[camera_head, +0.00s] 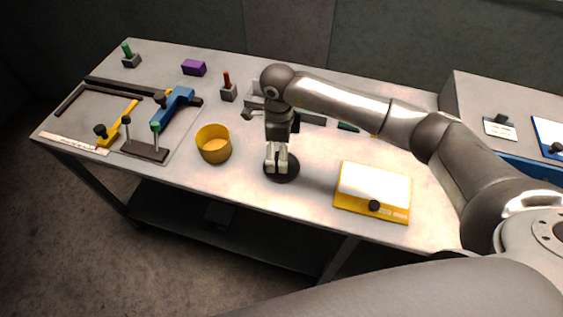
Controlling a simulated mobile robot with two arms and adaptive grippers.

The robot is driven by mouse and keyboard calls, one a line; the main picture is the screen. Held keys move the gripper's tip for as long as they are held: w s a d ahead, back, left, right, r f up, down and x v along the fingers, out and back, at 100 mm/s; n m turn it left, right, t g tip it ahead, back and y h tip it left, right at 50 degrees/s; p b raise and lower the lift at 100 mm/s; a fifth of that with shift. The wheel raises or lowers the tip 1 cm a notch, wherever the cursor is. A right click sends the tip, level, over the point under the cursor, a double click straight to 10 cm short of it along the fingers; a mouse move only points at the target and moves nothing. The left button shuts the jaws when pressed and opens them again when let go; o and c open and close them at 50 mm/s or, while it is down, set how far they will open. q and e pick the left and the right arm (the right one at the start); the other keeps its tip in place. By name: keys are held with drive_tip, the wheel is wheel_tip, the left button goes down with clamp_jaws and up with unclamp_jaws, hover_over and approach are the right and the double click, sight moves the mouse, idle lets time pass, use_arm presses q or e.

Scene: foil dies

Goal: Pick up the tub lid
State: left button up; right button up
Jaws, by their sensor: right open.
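A dark round disc, which looks like the tub lid (292,172), lies flat on the table near its front edge. The open yellow tub (213,152) stands to its left. My right gripper (276,163) points down over the lid, with its pale fingertips open and a narrow gap between them. The fingers hide part of the lid; I cannot tell whether they touch it. My left gripper is not in view.
A yellow-framed white board with a black knob (372,184) lies right of the lid. A blue clamp (178,103) and other tools lie at the left. A red-handled piece (228,88) and a purple block (194,67) stand behind. Bare table lies between the tub and lid.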

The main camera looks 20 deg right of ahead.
drive_tip(key=shift+f+p, duration=0.3)
wheel_tip(320, 180, down, 4)
drive_tip(key=shift+s+a+r+p, duration=0.15)
drive_tip(key=shift+r+p, duration=0.1)
drive_tip(key=shift+p, duration=0.6)
drive_tip(key=shift+f, duration=0.5)
drive_tip(key=c, duration=0.9)
drive_tip(key=shift+s, duration=0.15)
drive_tip(key=c, duration=0.5)
drive_tip(key=shift+c, duration=0.4)
